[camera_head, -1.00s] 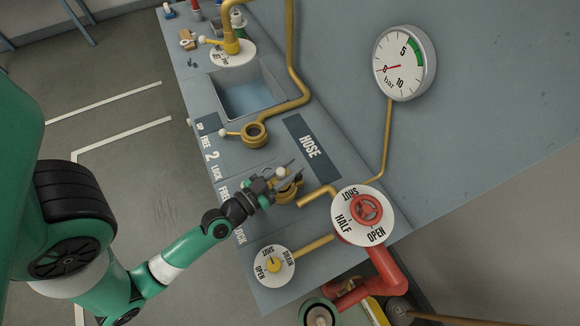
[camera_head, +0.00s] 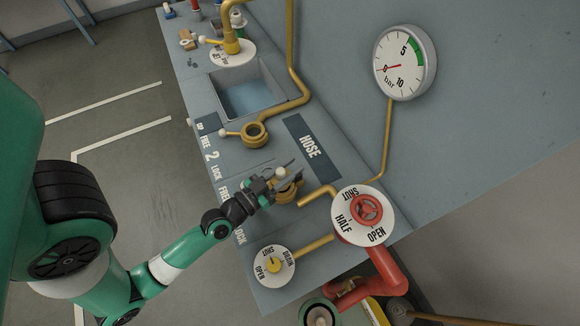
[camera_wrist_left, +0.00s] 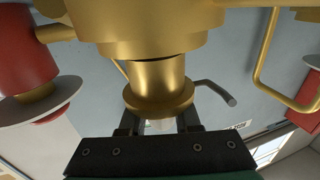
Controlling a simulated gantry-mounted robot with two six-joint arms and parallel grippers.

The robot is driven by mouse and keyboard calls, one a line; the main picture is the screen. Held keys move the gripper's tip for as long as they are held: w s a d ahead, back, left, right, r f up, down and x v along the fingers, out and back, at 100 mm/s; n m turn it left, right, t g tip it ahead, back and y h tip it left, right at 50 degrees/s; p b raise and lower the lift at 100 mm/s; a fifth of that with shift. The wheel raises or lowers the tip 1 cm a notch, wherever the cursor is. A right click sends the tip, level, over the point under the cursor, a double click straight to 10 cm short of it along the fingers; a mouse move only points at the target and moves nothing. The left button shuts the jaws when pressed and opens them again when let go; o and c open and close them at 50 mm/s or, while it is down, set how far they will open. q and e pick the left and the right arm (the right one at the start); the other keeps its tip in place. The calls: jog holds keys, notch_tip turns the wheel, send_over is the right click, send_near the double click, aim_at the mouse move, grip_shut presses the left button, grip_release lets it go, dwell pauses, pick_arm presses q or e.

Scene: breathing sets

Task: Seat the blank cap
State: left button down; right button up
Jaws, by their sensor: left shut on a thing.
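My left gripper (camera_head: 281,185) is at the brass fitting (camera_head: 290,194) beside the HOSE label. In the left wrist view, my gripper's two dark fingers (camera_wrist_left: 159,124) are shut on what looks like the blank cap (camera_wrist_left: 158,88), a brass piece with a round flange. A pale part shows between the fingers. The cap lines up with a wider brass body (camera_wrist_left: 155,35), with a thin dark line between them; I cannot tell whether it is fully seated. In the head view my gripper hides most of the cap. My right gripper is not in view.
A second brass fitting (camera_head: 254,134) with a ball-ended lever stands near the sink (camera_head: 245,92). A red wheel valve (camera_head: 366,209), a yellow drain valve (camera_head: 273,265) and bent yellow pipes crowd the right and front. The pressure gauge (camera_head: 404,63) needle points near 0.

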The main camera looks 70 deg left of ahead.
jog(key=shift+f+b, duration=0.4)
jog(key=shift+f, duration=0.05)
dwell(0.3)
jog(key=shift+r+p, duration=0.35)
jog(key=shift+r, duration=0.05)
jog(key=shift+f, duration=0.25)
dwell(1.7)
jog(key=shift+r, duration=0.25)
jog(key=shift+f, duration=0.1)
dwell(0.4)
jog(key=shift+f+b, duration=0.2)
jog(key=shift+b, duration=0.1)
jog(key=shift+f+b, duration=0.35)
dwell(0.9)
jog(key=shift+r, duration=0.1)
